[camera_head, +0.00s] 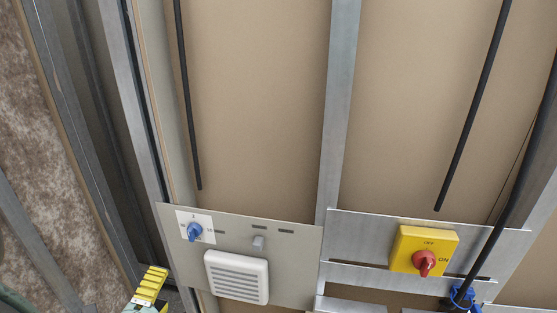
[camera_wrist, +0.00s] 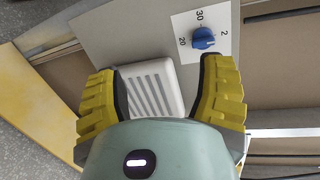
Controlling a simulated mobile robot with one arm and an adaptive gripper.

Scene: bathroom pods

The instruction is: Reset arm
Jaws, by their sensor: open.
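My gripper (camera_wrist: 160,105) has yellow ridged fingers and a pale green body. In the wrist view its fingers stand wide apart with nothing between them touching. A white vent (camera_wrist: 150,88) lies behind the gap, apart from the fingers as far as I can tell. In the head view only part of the gripper (camera_head: 147,290) shows at the bottom left edge, left of the vent (camera_head: 237,277). A blue knob (camera_head: 195,231) on a white dial plate is above the vent; it also shows in the wrist view (camera_wrist: 204,39), above the right finger.
The vent and dial sit on a grey panel (camera_head: 295,260). A yellow switch box (camera_head: 411,240) with a red knob (camera_head: 424,262) is to the right. Metal studs (camera_head: 339,100) and black cables (camera_head: 473,110) run up the beige wall. A yellow surface (camera_wrist: 35,110) is left of the gripper.

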